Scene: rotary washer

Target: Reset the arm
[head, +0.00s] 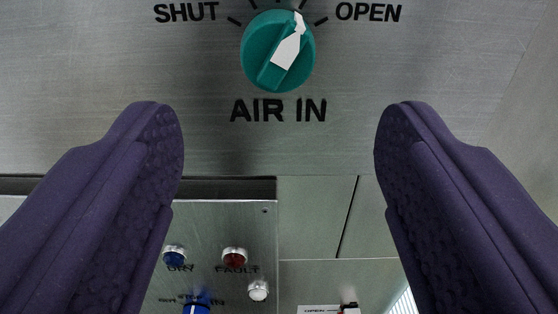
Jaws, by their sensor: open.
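My gripper (279,150) is open, with its two purple fingers wide apart at the left and right of the head view. Nothing is between the fingers. Ahead of it is a metal panel with a round green knob (257,62) labelled AIR IN. The knob's white pointer (287,50) points up and slightly right, between the SHUT and OPEN markings. The knob is above the fingertips in the picture and apart from them. The rest of my arm is out of view.
Below the upper panel (330,145) is a recessed control panel (225,220) with a blue light (174,256), a red light (234,257), a white button (258,291) and a blue knob (198,302). A small switch (349,308) with an OPEN label shows at the bottom edge.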

